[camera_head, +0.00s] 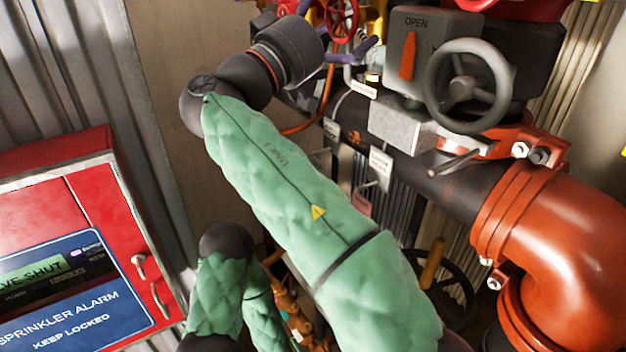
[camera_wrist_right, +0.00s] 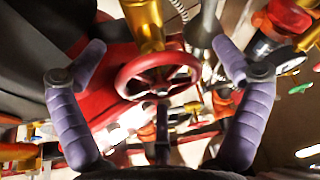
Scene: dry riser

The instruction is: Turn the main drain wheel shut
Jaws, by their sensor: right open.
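A red handwheel (camera_wrist_right: 128,84) is in the middle of the right wrist view, in front of a brass valve body (camera_wrist_right: 146,22). A red handwheel (camera_head: 341,18) also shows at the top of the head view, beside my right gripper; no readable label shows which wheel is the main drain. My right gripper (camera_wrist_right: 160,52) is open, its purple fingers spread on either side of the red wheel, with no visible contact. In the head view the purple fingers (camera_head: 366,48) are partly hidden by my wrist. My left gripper is out of view.
A grey handwheel (camera_head: 467,87) stands by a box with an orange indicator marked OPEN (camera_head: 408,56). A dark handwheel (camera_head: 462,285) sits low behind my right arm. A large orange pipe elbow (camera_head: 570,245) is at right. A red sprinkler alarm cabinet (camera_head: 95,205) is at left.

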